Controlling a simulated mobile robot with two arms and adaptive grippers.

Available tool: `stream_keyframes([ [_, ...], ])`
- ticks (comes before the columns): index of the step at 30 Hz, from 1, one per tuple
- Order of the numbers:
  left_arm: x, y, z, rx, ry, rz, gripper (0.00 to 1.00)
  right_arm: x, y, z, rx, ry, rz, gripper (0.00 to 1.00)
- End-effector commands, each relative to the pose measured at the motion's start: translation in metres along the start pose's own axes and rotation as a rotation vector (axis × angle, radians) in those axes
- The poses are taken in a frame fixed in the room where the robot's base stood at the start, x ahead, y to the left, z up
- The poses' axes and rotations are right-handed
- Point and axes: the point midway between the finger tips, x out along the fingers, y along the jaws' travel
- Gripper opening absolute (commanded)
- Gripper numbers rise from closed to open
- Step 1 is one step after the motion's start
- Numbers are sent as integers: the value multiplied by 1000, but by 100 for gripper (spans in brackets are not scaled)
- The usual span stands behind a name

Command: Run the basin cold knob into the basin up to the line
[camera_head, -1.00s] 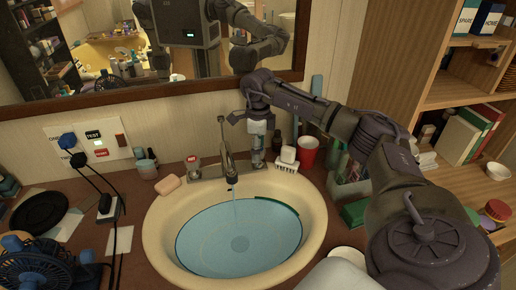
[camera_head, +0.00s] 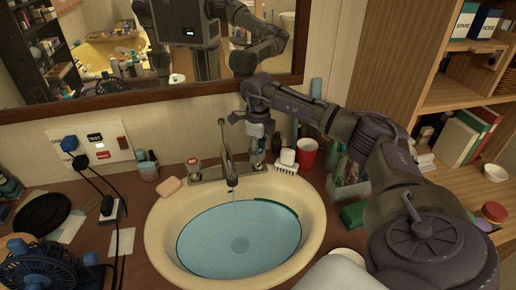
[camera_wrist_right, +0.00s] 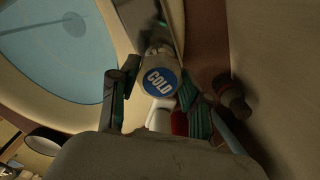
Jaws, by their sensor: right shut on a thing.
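The cold knob (camera_wrist_right: 160,81), with a blue COLD label, sits between the fingers of my right gripper (camera_wrist_right: 157,100) in the right wrist view. My right gripper (camera_head: 257,143) is shut on it at the right of the faucet (camera_head: 227,155); in the head view it mostly hides the knob. The basin (camera_head: 160,222) holds blue water (camera_head: 215,235) whose edge lies about at the dark line around the bowl. A green strip (camera_head: 277,206) marks the far right of that line. Only a faint, short stream shows under the spout. My left gripper is out of view.
The hot knob (camera_head: 193,164) stands left of the faucet, near a soap bar (camera_head: 170,187). A red cup (camera_head: 307,152) and a white brush (camera_head: 287,160) stand close right of my gripper. A fan (camera_head: 45,268) and cables are at left.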

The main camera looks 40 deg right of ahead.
Motion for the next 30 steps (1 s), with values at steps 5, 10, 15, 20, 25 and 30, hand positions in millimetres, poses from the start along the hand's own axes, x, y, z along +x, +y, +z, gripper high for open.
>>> stream_keyframes([
  [5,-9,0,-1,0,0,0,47,-2,0,0,130,0,-1,12],
  [10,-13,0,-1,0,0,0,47,-2,0,0,232,0,-1,12],
  [15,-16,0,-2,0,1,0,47,-1,-1,0,301,0,-1,12],
  [20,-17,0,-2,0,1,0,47,-1,-1,0,334,0,-1,12],
  [25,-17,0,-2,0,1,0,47,-1,-1,0,343,-1,-1,12],
  [30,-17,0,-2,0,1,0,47,-1,-1,0,344,-1,-1,12],
])
